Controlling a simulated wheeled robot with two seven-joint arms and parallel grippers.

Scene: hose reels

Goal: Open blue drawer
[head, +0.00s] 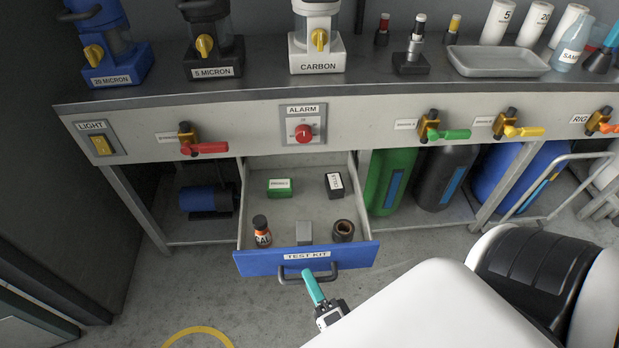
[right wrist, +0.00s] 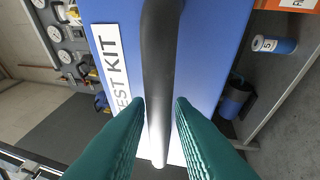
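The blue drawer (head: 352,257), labelled TEST KIT, stands pulled out from under the bench with its inside showing. Its dark bar handle (head: 328,276) is on the front face. My left gripper is not in view.
The drawer holds a green box (head: 279,187), a black box (head: 334,184), a small bottle (head: 262,232), a grey block (head: 304,232) and a dark ring (head: 343,230). Valve levers (head: 443,133) jut from the bench front. The floor left of the drawer is clear.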

